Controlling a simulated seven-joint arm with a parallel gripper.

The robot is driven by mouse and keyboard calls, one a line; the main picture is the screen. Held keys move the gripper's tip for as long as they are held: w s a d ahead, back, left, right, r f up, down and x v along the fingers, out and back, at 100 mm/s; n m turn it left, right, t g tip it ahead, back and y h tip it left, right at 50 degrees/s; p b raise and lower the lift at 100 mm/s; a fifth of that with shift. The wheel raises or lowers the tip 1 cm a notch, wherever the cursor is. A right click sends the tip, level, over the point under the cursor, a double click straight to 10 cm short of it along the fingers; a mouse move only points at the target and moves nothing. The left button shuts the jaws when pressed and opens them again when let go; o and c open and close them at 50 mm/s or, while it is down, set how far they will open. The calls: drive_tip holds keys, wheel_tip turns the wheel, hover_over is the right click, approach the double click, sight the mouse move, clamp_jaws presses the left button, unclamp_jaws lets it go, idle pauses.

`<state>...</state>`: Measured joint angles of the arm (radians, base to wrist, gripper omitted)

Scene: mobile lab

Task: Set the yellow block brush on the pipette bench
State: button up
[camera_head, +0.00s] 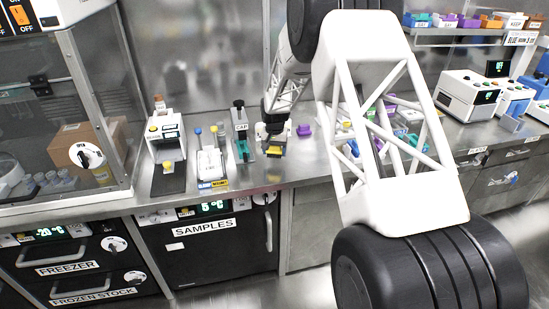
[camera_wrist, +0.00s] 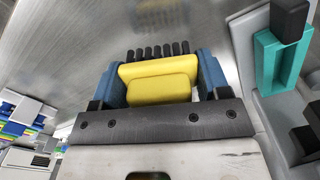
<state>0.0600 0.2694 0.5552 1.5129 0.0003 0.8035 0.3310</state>
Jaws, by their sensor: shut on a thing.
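The yellow block brush (camera_wrist: 158,88) has a thick yellow body and a row of black bristles. My gripper (camera_wrist: 161,76) is shut on it, with a blue finger pad at each side of the body. In the head view the brush (camera_head: 274,152) shows as a small yellow patch under my gripper (camera_head: 272,143), over the steel bench (camera_head: 240,180). I cannot tell whether the brush touches the bench top. My arm hides part of the bench to the right.
A teal-and-black capping device (camera_head: 241,130) stands just left of my gripper; its teal part (camera_wrist: 268,62) is close in the wrist view. A purple block (camera_head: 304,130) lies to the right. White instruments (camera_head: 165,135) stand further left. Bare steel lies in front.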

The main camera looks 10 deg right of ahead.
sight(274, 157)
drive_tip(key=shift+f, duration=0.1)
drive_tip(key=shift+f, duration=1.65)
drive_tip(key=shift+f, duration=0.15)
drive_tip(key=o, duration=1.1)
drive_tip(key=shift+r, duration=6.15)
